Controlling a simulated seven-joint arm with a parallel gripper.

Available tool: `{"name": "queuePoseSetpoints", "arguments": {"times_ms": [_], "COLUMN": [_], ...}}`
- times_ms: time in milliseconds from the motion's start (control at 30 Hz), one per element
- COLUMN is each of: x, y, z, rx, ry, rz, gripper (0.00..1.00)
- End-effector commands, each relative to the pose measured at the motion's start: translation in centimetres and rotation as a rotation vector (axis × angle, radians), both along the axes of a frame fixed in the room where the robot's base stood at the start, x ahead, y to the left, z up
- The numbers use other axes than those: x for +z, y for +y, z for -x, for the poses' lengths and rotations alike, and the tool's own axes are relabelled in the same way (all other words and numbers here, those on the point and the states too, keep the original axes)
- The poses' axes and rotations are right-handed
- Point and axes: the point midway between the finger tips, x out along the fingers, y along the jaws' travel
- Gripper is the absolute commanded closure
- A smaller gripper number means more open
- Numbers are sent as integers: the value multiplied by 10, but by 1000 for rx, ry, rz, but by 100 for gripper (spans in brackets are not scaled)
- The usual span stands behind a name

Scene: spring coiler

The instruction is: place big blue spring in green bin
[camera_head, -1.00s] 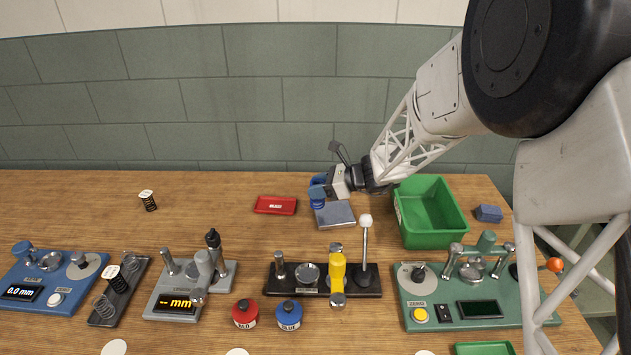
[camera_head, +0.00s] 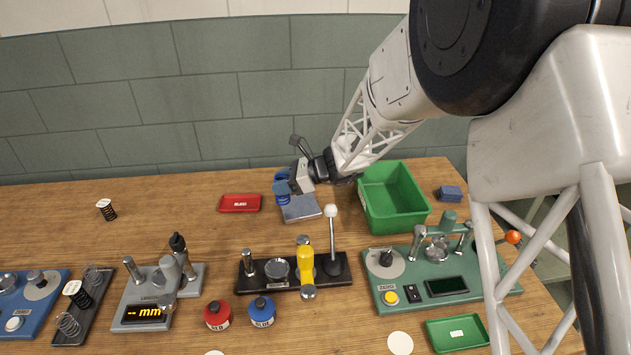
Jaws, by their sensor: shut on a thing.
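My gripper (camera_head: 293,182) is at the back middle of the bench, reaching in from the right. It is shut on the big blue spring (camera_head: 282,196), whose coils show at the left end of the jaws. The jaws hide part of the spring, and I cannot tell whether it is clear of the bench. The green bin (camera_head: 365,209) stands to the right of my gripper, open at the top, and the inside that I can see is empty.
A grey plate (camera_head: 302,208) lies just below my gripper in the picture. A red tray (camera_head: 240,203) is to its left, and a blue block (camera_head: 450,193) sits right of the bin.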

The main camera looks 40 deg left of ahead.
Motion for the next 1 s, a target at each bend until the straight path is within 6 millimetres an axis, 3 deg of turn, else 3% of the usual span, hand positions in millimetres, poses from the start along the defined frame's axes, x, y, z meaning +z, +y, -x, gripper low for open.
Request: {"name": "queuePoseSetpoints", "arguments": {"times_ms": [267,600,1000], "x": [38,110,107], "y": [0,-1,-51], "z": [0,-1,-79], "rx": [1,-1,-208], "ry": [-3,-2,-4], "rz": [-3,-3,-5], "gripper": [85,85,85]}}
